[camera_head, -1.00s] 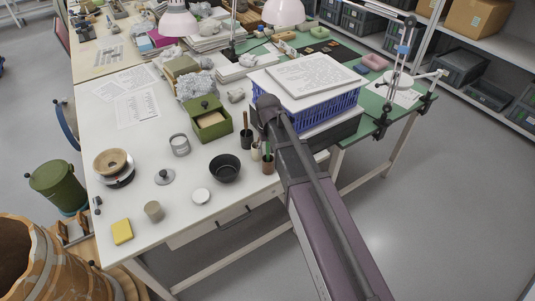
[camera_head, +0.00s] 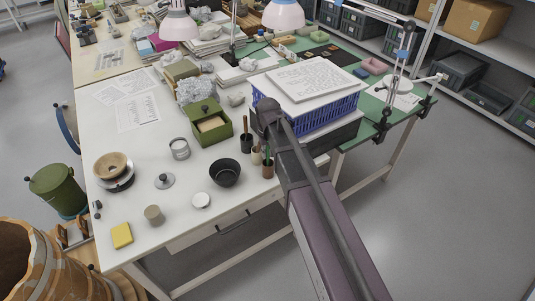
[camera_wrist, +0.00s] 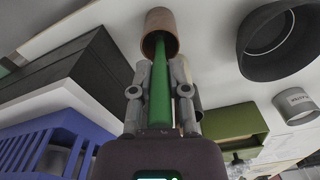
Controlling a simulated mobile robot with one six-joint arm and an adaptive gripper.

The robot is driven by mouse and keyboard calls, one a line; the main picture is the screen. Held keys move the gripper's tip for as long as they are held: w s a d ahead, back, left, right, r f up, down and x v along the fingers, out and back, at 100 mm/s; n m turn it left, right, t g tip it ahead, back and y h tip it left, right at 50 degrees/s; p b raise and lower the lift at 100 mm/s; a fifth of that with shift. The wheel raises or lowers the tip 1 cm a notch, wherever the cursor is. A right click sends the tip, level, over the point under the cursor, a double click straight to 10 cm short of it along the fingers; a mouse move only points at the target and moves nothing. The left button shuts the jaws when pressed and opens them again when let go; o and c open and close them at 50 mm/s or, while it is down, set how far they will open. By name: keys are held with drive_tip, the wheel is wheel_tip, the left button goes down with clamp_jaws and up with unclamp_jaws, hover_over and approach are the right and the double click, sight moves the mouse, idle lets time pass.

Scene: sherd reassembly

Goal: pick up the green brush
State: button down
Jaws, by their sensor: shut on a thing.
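In the wrist view the green brush (camera_wrist: 159,103) runs between the two fingers of my gripper (camera_wrist: 160,72). The fingers are shut on its green handle. The far end of the brush is inside a brown cup (camera_wrist: 161,18), so that end is hidden. In the head view the brown cup (camera_head: 267,171) stands near the front edge of the white table, with a bit of green above it. My arm hides the gripper in that view.
A black cup (camera_head: 246,145) and a pale cup stand close beside the brown cup. A black bowl (camera_head: 225,172) is to the left. A blue crate (camera_head: 318,113) and a green box (camera_head: 208,124) stand behind. The table's front edge is near.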

drive_tip(key=shift+r+p, duration=4.85)
drive_tip(key=shift+r, duration=0.1)
drive_tip(key=shift+a, duration=0.1)
